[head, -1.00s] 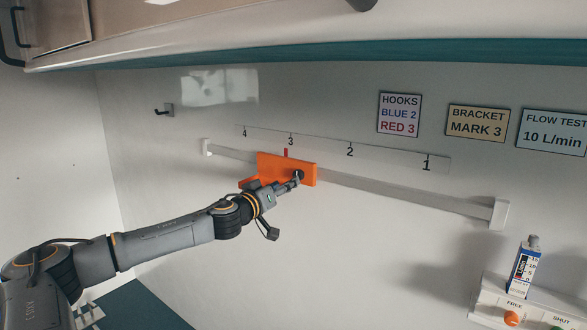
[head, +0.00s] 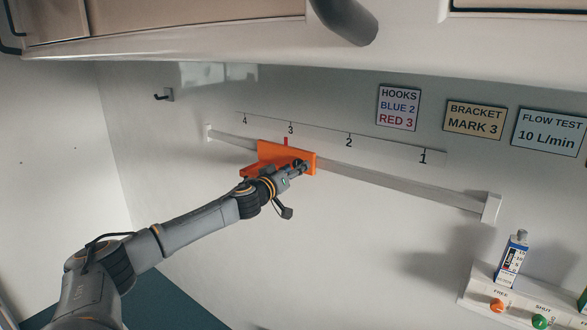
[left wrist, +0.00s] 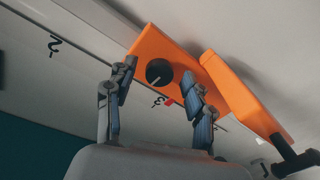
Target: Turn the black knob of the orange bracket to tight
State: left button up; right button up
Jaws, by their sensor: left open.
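The orange bracket (head: 270,154) sits on the grey rail, its red pointer at mark 3 of the scale. It also shows in the left wrist view (left wrist: 178,55). The round black knob (left wrist: 159,72) on its face carries a pale line; in the head view my gripper mostly covers it. My left gripper (head: 301,165) is at the bracket's right part. In the left wrist view its two fingers (left wrist: 157,82) are open, one on each side of the knob as seen there. I cannot tell whether they touch it. My right gripper is not in view.
The rail (head: 400,188) runs along the wall below the numbered scale. A sign (head: 474,119) reads "BRACKET MARK 3". A cabinet overhangs above.

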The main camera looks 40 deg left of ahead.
pick_arm(q)
grip_shut()
jog(key=shift+m, duration=0.3)
jog(key=m, duration=0.5)
jog(key=m+t+h+b, duration=0.1)
jog(key=m, duration=0.5)
jog(key=m+b, duration=0.1)
jog(key=m, duration=0.4)
jog(key=shift+a+m, duration=0.3)
jog(key=shift+m, duration=0.4)
